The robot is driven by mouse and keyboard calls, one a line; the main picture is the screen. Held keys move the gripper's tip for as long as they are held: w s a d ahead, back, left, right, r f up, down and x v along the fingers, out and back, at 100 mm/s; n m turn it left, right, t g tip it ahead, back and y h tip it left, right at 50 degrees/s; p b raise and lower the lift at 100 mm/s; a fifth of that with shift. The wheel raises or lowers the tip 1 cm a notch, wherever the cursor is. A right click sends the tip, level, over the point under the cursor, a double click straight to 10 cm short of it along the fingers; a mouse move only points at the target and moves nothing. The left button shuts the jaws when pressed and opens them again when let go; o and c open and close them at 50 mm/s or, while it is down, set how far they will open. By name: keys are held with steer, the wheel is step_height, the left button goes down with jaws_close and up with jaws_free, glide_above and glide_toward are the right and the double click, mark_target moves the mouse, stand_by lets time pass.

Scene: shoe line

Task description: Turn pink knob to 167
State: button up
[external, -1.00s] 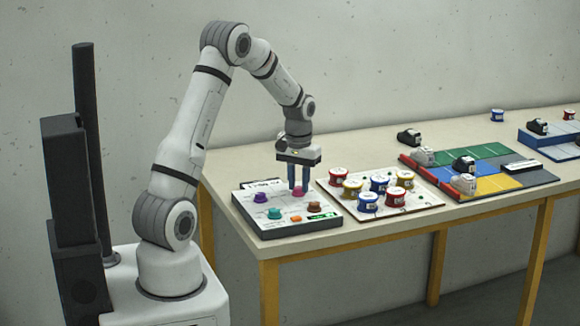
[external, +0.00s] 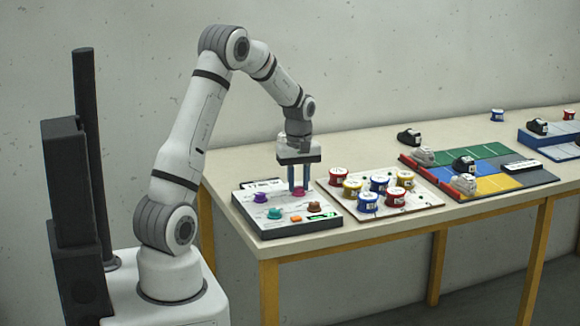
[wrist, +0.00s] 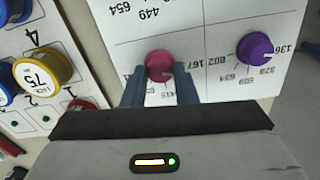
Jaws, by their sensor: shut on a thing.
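The pink knob (wrist: 159,66) sits on the white panel of the control box (external: 318,224), which lies on the table's near left part. My gripper (wrist: 160,88) is down over the panel, with one finger on each side of the pink knob, shut on it. In the external view the gripper (external: 298,188) points straight down and the pink knob (external: 298,191) shows low between its fingers. In the wrist view the printed number 167 stands just right of the knob, upside down. The knob's pointer mark cannot be made out.
A purple knob (wrist: 255,49) is beside the pink one. Teal (external: 275,213) and brown (external: 314,206) knobs and an orange button (external: 296,219) share the panel. A board with several spools (external: 409,210) stands close on the right. Shoes stand on a coloured mat (external: 530,181) farther right.

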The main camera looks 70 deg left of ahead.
mark_target(299, 187)
stand_by(0.3)
steer(key=o, duration=1)
step_height(299, 187, up, 8)
steer(key=shift+f, duration=0.1)
